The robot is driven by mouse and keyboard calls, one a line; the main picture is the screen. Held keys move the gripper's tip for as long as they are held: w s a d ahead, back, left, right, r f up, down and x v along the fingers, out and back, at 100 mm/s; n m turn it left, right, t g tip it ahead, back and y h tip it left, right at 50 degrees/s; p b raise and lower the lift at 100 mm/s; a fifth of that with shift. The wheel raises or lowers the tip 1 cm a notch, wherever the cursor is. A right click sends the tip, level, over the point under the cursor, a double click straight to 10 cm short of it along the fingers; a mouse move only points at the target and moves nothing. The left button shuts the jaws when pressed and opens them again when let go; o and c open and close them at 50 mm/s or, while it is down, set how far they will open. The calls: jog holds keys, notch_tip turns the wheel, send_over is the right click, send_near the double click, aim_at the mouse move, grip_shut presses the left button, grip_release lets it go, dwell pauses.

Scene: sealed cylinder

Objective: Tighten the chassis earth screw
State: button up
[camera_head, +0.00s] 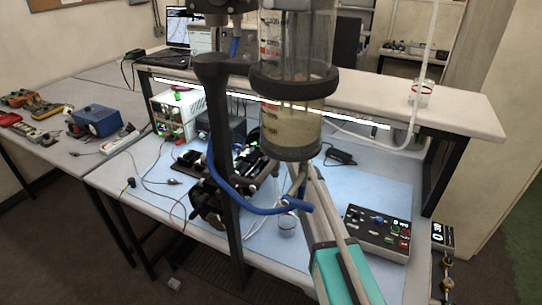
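I cannot make out a chassis earth screw in the head view; any screw is too small or hidden. A black control box (378,232) with knobs and small lights lies on the blue bench mat at the right. A pale powered unit (177,116) with green lights stands on the bench at the left. A grey and teal arm-like part (345,274) rises from the bottom edge, and its upper end goes behind the clear cylinder. I cannot make out my gripper's fingers.
The clear cylinder (292,125) with a black collar and a black upright post (222,170) block the middle view. A blue hose (262,208) crosses below. Cables and black apparatus lie on the bench behind. The blue mat (385,188) has bare room at right.

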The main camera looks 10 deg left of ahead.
jog(key=shift+n, duration=0.4)
